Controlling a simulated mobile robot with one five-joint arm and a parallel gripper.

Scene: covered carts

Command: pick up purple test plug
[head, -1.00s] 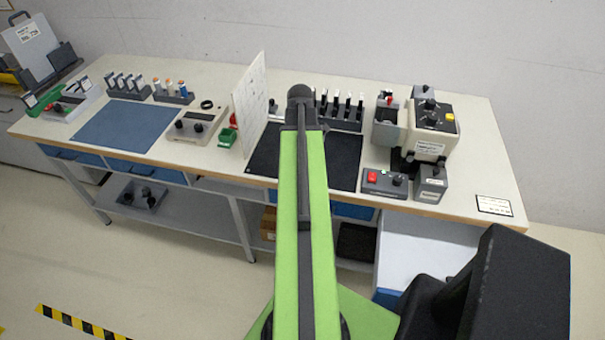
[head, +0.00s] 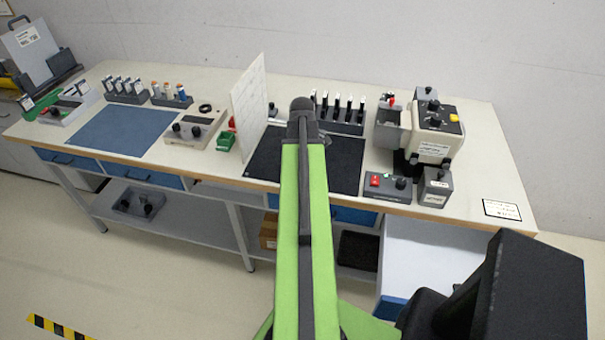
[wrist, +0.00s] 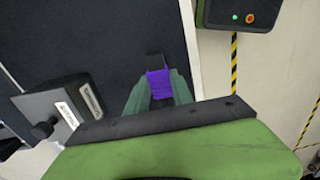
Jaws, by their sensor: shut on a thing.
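The purple test plug (wrist: 160,84) shows in the wrist view, with a dark end above its purple body. My gripper (wrist: 159,92) is shut on it, with a greenish finger on each side. Dark surface lies behind the plug; I cannot tell whether the plug touches it. In the head view my green arm hides the gripper and the plug.
In the wrist view a grey box with a black knob (wrist: 62,110) is close at left, and a button box (wrist: 245,14) is at upper right. In the head view a white upright panel (head: 248,105) and a dark mat (head: 345,165) flank my arm.

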